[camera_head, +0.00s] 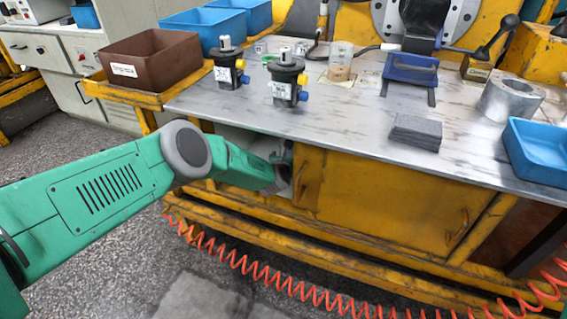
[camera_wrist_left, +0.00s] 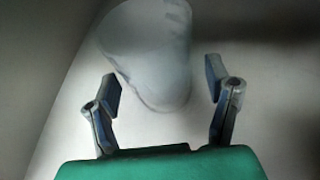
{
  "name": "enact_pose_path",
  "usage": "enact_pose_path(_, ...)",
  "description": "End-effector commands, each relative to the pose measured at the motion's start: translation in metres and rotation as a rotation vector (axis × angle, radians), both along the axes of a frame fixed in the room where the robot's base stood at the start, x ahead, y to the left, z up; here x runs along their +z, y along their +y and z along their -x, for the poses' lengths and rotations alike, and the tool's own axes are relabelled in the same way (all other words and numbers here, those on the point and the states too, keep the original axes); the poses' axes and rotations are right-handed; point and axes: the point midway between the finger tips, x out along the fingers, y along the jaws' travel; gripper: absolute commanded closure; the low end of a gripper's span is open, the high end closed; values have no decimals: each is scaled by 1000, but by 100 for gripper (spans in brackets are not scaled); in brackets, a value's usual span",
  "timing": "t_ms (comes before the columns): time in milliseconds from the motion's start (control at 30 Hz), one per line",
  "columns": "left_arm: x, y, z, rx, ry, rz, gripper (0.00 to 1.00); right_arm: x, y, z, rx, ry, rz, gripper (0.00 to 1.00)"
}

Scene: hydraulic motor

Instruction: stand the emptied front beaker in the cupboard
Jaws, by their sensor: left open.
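My left arm reaches into the opening of the yellow cupboard (camera_head: 375,205) under the bench, and its gripper (camera_head: 284,166) is partly hidden there in the head view. In the left wrist view the gripper (camera_wrist_left: 164,90) is open, with its two fingers wide apart. A translucent greyish beaker (camera_wrist_left: 150,45) is just beyond and between the fingers, over a pale surface. Neither finger clearly touches it, and I cannot tell surely whether it stands upright. Another beaker (camera_head: 340,62) with brownish contents stands on the bench top. My right gripper is not in view.
The bench top (camera_head: 340,115) holds two black pumps (camera_head: 287,82), a blue fixture (camera_head: 410,70), a metal cylinder (camera_head: 510,97), grey plates (camera_head: 416,131) and a blue tray (camera_head: 515,165). A brown box (camera_head: 150,65) is at the left. A coiled orange hose (camera_head: 300,293) hangs below.

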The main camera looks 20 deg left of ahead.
Motion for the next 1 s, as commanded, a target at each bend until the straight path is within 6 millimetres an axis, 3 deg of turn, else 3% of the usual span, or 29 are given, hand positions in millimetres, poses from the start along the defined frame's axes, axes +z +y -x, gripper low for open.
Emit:
enact_pose_path(200,22,-4,35,0,4,4,28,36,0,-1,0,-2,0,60)
enact_pose_path(500,40,-11,86,1,3,3,28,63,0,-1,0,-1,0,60)
enact_pose_path(700,45,-13,101,1,0,2,28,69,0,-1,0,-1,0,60)
enact_pose_path(1000,44,-13,103,1,0,2,28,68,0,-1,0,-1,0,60)
